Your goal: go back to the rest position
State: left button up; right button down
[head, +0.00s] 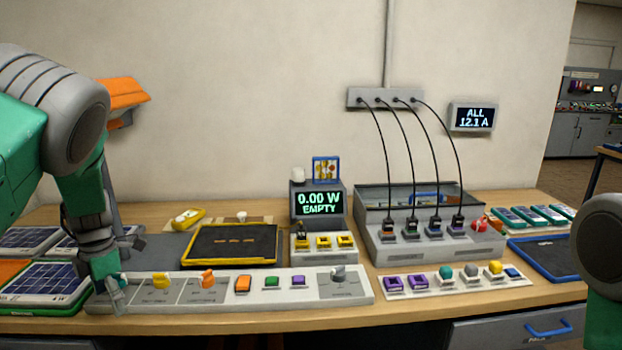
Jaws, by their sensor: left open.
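My left arm comes in from the left, and my left gripper (117,296) points down at the left end of the long grey control strip (215,303). It is open, and I see nothing held in it. I cannot tell whether its fingertips touch the strip. Part of my right arm shows at the right edge; the right gripper is outside the picture.
Solar panels (47,284) lie left of my gripper. A black tray with a yellow rim (276,259), a meter reading "0.00 W EMPTY" (319,204) and a grey box with several cables (430,254) stand behind the strips. A blue-rimmed tray (580,277) lies right.

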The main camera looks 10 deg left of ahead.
pick_arm(q)
jog(key=s+d+f+m+y+b, duration=0.15)
jog(key=s+d+f+m, duration=0.35)
jog(key=s+f+m, duration=0.5)
jog(key=s+d+f+m+y+b, duration=0.15)
jog(key=s+d+f+m, duration=0.25)
jog(key=s+f+m, duration=0.55)
jog(key=s+d+f+m+t+h+b, duration=0.1)
jog(key=s+d+f+m+h+b, duration=0.2)
jog(key=s+d+f+m, duration=0.3)
jog(key=s+d+m+h, duration=0.1)
jog(key=s+d+m, duration=0.4)
jog(key=d, duration=0.3)
jog(key=shift+s+d+m, duration=0.15)
jog(key=shift+s+m, duration=0.1)
jog(key=shift+m, duration=0.3)
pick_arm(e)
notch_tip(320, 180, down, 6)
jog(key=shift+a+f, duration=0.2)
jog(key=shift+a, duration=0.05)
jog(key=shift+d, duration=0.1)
